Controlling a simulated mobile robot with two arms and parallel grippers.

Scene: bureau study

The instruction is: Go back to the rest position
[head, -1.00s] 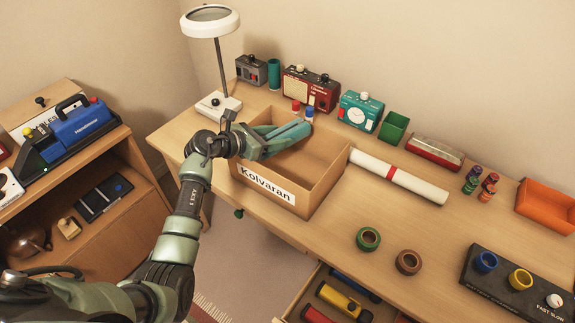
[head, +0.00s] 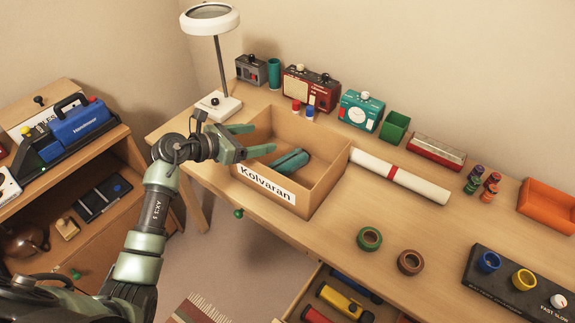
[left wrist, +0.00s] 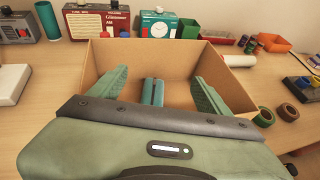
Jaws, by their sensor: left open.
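My left gripper (head: 262,140) is open and empty at the left rim of the cardboard box (head: 325,196), its fingers spread and pointing right over the box's inside. The box is labelled "Kolvaran" and stands open on the desk. A teal, long two-part object (head: 289,160) lies inside it, apart from the fingers. In the left wrist view this teal object (left wrist: 153,92) shows between the two spread fingers, farther ahead. I cannot tell exactly what it is. My right gripper is not in view.
A white lamp (head: 218,105) stands close behind my left gripper. Radios, a teal clock (head: 361,111) and a green bin (head: 395,127) line the wall. A white roll (head: 400,178) lies right of the box. An open drawer (head: 335,300) juts out in front. A shelf (head: 100,160) stands left.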

